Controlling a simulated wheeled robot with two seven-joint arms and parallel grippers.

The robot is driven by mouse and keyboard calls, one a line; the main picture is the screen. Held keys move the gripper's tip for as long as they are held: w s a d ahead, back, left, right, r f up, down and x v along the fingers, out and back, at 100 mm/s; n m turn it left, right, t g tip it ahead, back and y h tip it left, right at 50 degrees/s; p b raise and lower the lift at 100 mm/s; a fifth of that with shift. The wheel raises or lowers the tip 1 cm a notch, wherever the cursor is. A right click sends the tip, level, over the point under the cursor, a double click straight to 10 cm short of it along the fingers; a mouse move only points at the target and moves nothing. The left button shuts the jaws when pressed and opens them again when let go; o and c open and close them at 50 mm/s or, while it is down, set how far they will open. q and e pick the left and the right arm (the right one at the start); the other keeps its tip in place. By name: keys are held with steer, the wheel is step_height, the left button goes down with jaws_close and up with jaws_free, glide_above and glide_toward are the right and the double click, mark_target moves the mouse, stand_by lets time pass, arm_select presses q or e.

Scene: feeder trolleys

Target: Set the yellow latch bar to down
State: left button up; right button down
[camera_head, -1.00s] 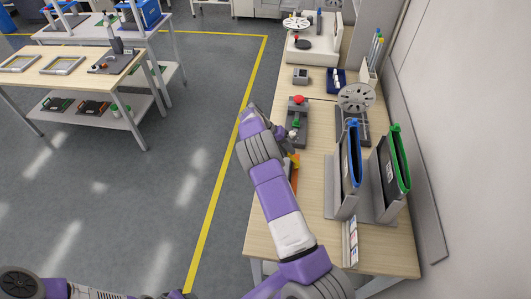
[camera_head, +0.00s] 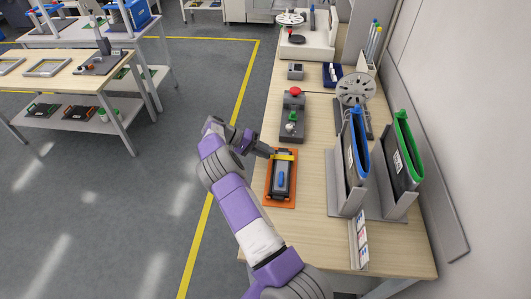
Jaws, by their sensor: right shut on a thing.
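The yellow latch bar (camera_head: 284,157) lies across the far end of a grey unit on an orange base plate (camera_head: 279,204) on the bench. A blue handle-like part (camera_head: 281,180) sits on the unit nearer me. My right gripper (camera_head: 272,154) comes in from the left and is shut on the left end of the yellow bar. The fingertips are small here, and the gripped end is partly hidden by them. The bar looks about level across the unit, though its exact tilt is hard to tell. My left gripper is not in view.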

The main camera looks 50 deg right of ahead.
steer(key=shift+s+a+f+b, duration=0.1)
steer(key=shift+f+b, duration=0.1)
steer(key=shift+f, duration=0.3)
steer(key=shift+s+a+f+b, duration=0.1)
steer(key=shift+f+b, duration=0.05)
steer(key=shift+f, duration=0.3)
steer(key=c, duration=1.4)
jaws_free()
steer(key=o, duration=0.4)
steer(key=shift+w+d+f, duration=0.1)
steer(key=shift+d, duration=0.05)
steer(key=shift+c, duration=0.2)
